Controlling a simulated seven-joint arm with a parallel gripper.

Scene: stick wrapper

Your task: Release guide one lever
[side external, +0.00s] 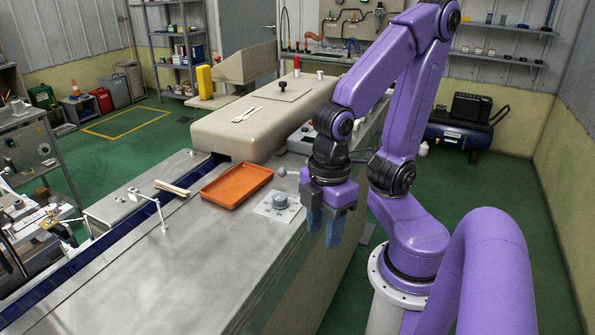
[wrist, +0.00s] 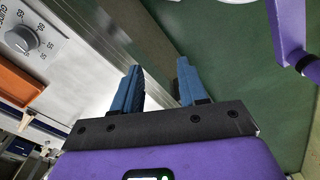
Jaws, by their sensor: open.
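A grey dial knob (side external: 280,201) sits on a white scale plate (side external: 265,209) on the steel machine top. In the wrist view the knob (wrist: 21,39) shows at the upper left, with numbers and partly cut-off lettering that seems to read "guide". A small ball-ended grey lever (side external: 281,172) shows behind the knob, left of my wrist; I cannot tell whether it is the guide one lever. My gripper (side external: 324,232) is open and empty, pointing down to the right of the knob, near the machine's edge. In the wrist view its blue fingers (wrist: 158,75) are apart, with nothing between them.
An orange tray (side external: 236,186) lies left of the knob. Wooden sticks (side external: 172,188) rest near the blue channel, and thin metal posts (side external: 163,220) stand beside it. A beige housing (side external: 250,123) rises behind. The front machine top is clear.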

